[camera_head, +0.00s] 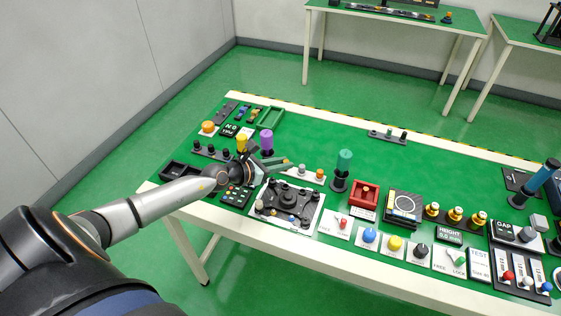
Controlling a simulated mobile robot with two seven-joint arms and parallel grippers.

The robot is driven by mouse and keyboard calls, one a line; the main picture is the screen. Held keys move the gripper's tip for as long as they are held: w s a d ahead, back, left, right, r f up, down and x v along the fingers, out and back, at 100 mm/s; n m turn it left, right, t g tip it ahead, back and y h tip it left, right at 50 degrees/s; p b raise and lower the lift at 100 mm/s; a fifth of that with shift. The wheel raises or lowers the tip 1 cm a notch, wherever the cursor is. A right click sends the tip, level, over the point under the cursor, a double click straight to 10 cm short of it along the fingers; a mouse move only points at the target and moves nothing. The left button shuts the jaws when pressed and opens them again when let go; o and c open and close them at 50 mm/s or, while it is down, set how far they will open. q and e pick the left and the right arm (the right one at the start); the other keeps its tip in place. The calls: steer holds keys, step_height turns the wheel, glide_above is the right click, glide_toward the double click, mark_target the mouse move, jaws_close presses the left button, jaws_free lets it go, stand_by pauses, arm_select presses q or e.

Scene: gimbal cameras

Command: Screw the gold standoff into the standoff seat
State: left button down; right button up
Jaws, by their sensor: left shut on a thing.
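My left gripper (266,159) is over the left part of the green table, seen from behind and partly covered by its own wrist. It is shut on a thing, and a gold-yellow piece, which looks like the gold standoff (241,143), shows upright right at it. The contact between fingers and piece is too small to see clearly. I cannot single out the standoff seat; a black fixture on a white plate (285,205) lies in front of the gripper. My right gripper is not in view.
A purple cylinder (266,139) stands close behind the gripper. A teal cylinder (344,160) stands to its right. A red box (364,194), a black scale-like device (403,206) and several gold knobs (455,215) line the right side. The table's back middle is mostly clear.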

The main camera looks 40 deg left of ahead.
arm_select(q)
step_height(320, 180, down, 6)
steer(key=b, duration=0.5)
steer(key=shift+r, duration=0.1)
stand_by(2.0)
steer(key=shift+f+b, duration=0.8)
steer(key=shift+f, duration=0.15)
steer(key=c, duration=0.7)
jaws_free()
steer(key=shift+s, duration=0.1)
